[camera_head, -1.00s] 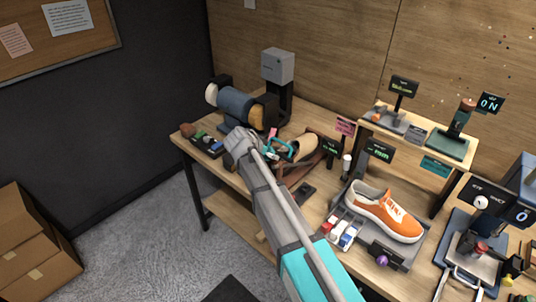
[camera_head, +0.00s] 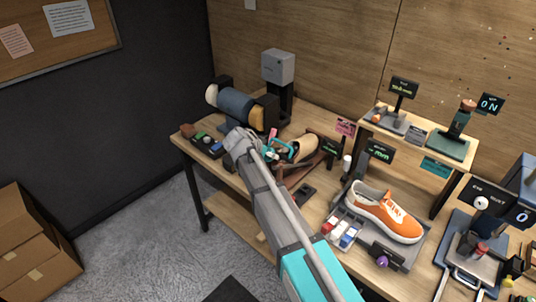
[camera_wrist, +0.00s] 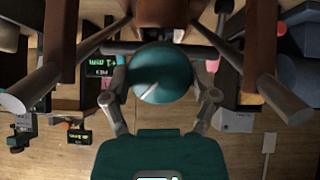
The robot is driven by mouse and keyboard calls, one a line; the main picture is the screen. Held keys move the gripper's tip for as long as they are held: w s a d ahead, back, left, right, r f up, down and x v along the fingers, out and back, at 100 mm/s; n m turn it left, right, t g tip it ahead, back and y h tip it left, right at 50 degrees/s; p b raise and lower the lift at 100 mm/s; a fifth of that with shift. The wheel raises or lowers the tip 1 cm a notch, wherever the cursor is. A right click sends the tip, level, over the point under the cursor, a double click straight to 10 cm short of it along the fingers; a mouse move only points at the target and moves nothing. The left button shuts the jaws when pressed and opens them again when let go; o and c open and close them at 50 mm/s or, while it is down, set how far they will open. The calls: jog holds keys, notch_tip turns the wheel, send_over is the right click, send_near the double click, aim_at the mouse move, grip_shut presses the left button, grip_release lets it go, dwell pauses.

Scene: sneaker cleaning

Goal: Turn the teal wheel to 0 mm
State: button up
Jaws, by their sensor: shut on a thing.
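The teal wheel (camera_wrist: 160,83) is round and sits in the middle of the wrist view, with a pale pointer mark on its face. My gripper (camera_wrist: 163,98) has one grey finger on each side of the wheel and is shut on its rim. A small dark display (camera_wrist: 101,62) left of the wheel shows green text upside down with "mm"; its number is hard to read. In the head view, my gripper (camera_head: 277,149) is at the wooden stand (camera_head: 306,170) with a tan shoe form (camera_head: 304,148). My arm hides most of the wheel there.
Brown wooden bars (camera_wrist: 260,45) and grey rods (camera_wrist: 285,100) flank my gripper closely. An orange sneaker (camera_head: 385,212) stands on a grey tray to the right. A blue roller (camera_head: 238,104) is behind my wrist. A raised shelf (camera_head: 445,168) with small displays stands at the right.

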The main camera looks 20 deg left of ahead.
jog(key=n+h, duration=0.1)
jog(key=n, duration=0.3)
jog(key=shift+a+f+b, duration=0.1)
jog(key=shift+b, duration=0.2)
jog(key=shift+n+h, duration=0.5)
jog(key=shift+n, duration=1)
jog(key=o, duration=1)
jog(key=shift+m, duration=0.3)
